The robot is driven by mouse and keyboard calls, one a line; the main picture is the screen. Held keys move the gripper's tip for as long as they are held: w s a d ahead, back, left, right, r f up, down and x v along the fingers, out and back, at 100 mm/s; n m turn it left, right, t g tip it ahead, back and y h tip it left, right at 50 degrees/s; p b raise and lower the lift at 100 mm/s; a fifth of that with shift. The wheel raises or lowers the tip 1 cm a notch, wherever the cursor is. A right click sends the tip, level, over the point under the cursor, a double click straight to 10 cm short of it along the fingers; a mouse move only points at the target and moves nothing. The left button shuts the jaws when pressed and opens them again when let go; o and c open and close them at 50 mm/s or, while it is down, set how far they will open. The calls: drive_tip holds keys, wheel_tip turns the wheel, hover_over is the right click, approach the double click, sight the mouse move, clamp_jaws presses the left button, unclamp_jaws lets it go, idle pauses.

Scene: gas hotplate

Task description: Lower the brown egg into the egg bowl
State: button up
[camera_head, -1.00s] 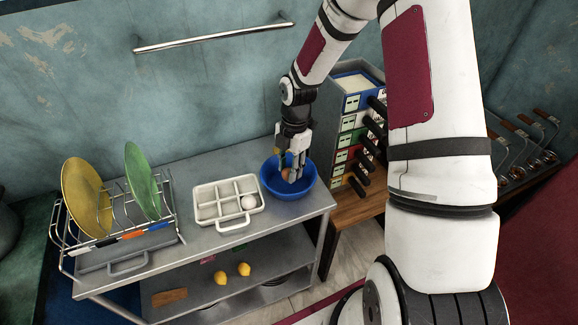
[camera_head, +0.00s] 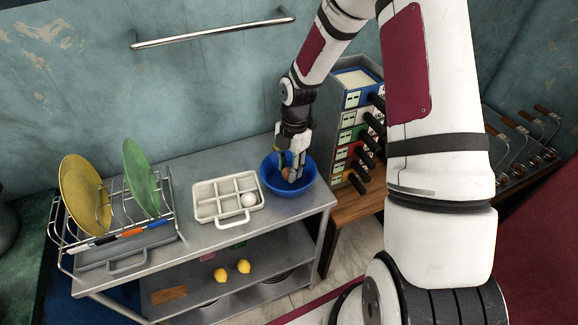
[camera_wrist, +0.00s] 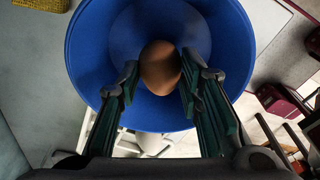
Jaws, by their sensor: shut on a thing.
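The blue egg bowl (camera_head: 307,187) stands on the right end of the steel table top. My gripper (camera_head: 288,172) points down into the bowl, its fingertips within the rim. It is shut on the brown egg (camera_head: 285,174). In the wrist view the brown egg (camera_wrist: 159,66) sits between the two green-padded fingers of my gripper (camera_wrist: 158,85), over the inside of the blue bowl (camera_wrist: 90,45). I cannot tell whether the egg touches the bowl's bottom.
A dish rack (camera_head: 105,240) holds a yellow plate (camera_head: 84,195) and a green plate (camera_head: 141,178). A rack of handled drawers (camera_head: 357,125) stands close right of the bowl.

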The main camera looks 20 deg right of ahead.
drive_tip(key=o, duration=0.8)
drive_tip(key=shift+c, duration=0.2)
drive_tip(key=s+r+m+t+h, duration=0.1)
drive_tip(key=s+r+m, duration=0.2)
drive_tip(key=r, duration=0.8)
drive_tip(key=s+r+m+h, duration=0.1)
drive_tip(key=s+r+m, duration=0.15)
drive_tip(key=r, duration=0.85)
drive_tip(key=s+a+r+m+t, duration=0.2)
drive_tip(key=s+r+m, duration=0.3)
drive_tip(key=s+m, duration=0.3)
drive_tip(key=s+a+r+m+t, duration=0.2)
drive_tip(key=s+r+m, duration=0.3)
drive_tip(key=s+m, duration=0.3)
drive_tip(key=s+a, duration=0.1)
drive_tip(key=s, duration=0.1)
drive_tip(key=shift+s+r+m+y, duration=0.15)
drive_tip(key=shift+s+m+y, duration=0.15)
drive_tip(key=shift+s+m, duration=0.1)
